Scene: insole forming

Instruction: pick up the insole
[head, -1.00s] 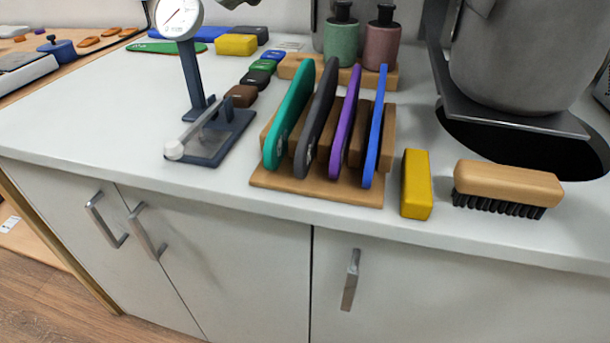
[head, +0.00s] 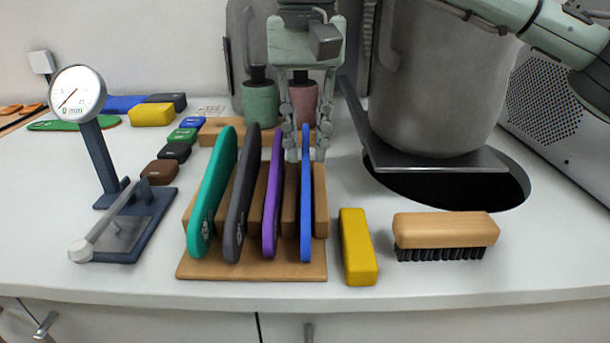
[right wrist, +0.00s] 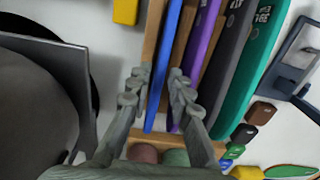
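A wooden rack (head: 250,268) holds four upright insoles: teal (head: 212,192), dark grey (head: 242,195), purple (head: 273,197) and blue (head: 306,198). My right gripper (head: 305,152) points down at the rear of the rack, with one finger on each side of the blue insole. In the right wrist view the blue insole (right wrist: 163,70) runs between the two open fingers (right wrist: 158,76), with gaps visible. The purple insole (right wrist: 203,40) lies just beyond the right-hand finger there. My left gripper is not in view.
A yellow block (head: 358,247) and a wooden brush (head: 445,232) lie right of the rack. A dial gauge (head: 78,93) stands at left. Two bottles (head: 260,103) stand behind the rack. A large grey pot (head: 435,90) is at back right.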

